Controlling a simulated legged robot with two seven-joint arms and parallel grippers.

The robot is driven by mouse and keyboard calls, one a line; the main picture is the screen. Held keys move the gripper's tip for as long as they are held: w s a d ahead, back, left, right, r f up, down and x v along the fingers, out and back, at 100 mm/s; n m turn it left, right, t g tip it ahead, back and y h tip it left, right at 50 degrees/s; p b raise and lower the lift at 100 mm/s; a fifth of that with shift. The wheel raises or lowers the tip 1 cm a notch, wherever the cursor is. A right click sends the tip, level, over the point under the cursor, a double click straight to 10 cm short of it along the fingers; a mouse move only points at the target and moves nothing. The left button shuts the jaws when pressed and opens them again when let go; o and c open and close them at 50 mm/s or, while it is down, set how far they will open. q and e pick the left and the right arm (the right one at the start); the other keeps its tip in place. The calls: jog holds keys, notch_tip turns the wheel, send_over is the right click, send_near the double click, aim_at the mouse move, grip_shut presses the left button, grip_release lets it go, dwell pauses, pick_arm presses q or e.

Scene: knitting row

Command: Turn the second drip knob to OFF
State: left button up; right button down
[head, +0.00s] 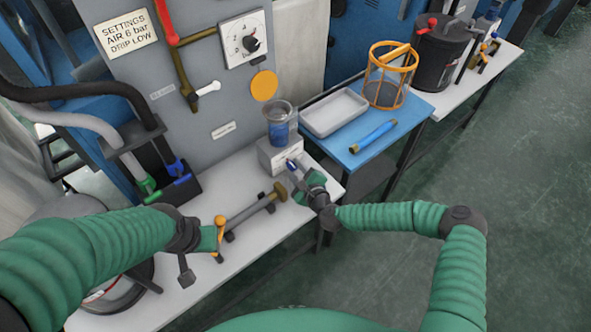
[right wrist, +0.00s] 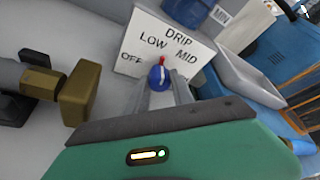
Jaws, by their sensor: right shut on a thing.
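The blue drip knob (head: 292,164) sits on the front of a grey block (head: 272,155) under a jar of blue liquid (head: 279,125). In the right wrist view the knob (right wrist: 158,78) has a red pointer (right wrist: 162,60) pointing up, roughly between LOW and MID. The white label plate (right wrist: 145,27) behind it reads DRIP, OFF, LOW, MID. My right gripper (head: 300,177) is shut on the knob; its fingers (right wrist: 162,97) are on either side. My left gripper (head: 208,240) is beside an orange-ended lever (head: 219,221); its jaws are unclear.
A brass-ended rod (head: 250,211) lies close left of my right gripper. The dial panel (head: 245,38) stands behind. A white tray (head: 335,111), blue-yellow tube (head: 373,136) and orange basket (head: 388,85) are on the blue table to the right. Open floor lies in front.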

jog(key=shift+f, duration=0.1)
dwell(0.4)
jog(key=c, duration=1.1)
grip_release()
jog(key=shift+s, duration=0.1)
jog(key=p+v, duration=0.1)
jog(key=v, duration=1.5)
jog(key=shift+s+d+p, duration=0.15)
jog(key=shift+s+p, duration=0.15)
